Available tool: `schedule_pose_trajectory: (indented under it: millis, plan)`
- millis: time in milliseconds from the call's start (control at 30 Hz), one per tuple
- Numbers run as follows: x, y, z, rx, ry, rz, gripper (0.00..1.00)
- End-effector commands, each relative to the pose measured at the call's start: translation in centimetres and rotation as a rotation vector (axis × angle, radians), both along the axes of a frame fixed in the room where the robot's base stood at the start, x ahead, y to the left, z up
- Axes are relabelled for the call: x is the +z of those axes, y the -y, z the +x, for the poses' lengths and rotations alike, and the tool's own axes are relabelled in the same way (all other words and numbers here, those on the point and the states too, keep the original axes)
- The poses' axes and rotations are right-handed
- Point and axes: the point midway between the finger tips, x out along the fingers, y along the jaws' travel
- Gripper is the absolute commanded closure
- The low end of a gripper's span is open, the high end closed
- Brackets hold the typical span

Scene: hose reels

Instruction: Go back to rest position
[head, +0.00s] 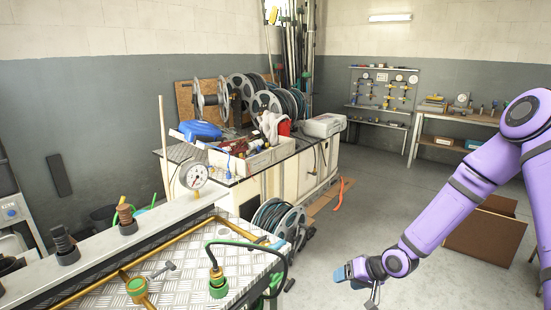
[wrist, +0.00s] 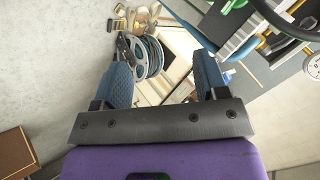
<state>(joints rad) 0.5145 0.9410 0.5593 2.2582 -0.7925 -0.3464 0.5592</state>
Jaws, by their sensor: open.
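My gripper (head: 358,271) is at the lower right of the head view, at the end of my purple arm. It hangs over open floor, to the right of the metal workbench (head: 180,283). In the wrist view my gripper (wrist: 167,65) has its two blue fingers spread wide apart, with nothing between them. Beyond the fingers, the wrist view shows a hose reel (wrist: 150,57) at a distance. Nothing touches the gripper.
The workbench at the lower left carries a pressure gauge (head: 193,176), a green fitting (head: 218,284) and a black hose. Hose reels (head: 277,222) stand on the floor beside it. A brown box (head: 485,240) lies at the right. Grey floor between is clear.

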Motion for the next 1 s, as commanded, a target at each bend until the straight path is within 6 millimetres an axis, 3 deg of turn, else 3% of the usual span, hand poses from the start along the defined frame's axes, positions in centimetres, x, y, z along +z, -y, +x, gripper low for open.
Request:
schedule_pose_trajectory:
  millis: [533, 767, 1000]
  plan:
    - [13.1, 7.0, -1.0, 0.016, 0.022, -0.484, 0.33]
    - [19.6, 8.8, -3.0, -0.018, 0.026, -0.623, 0.33]
    - [26.2, 9.9, -6.4, -0.067, 0.027, -0.72, 0.33]
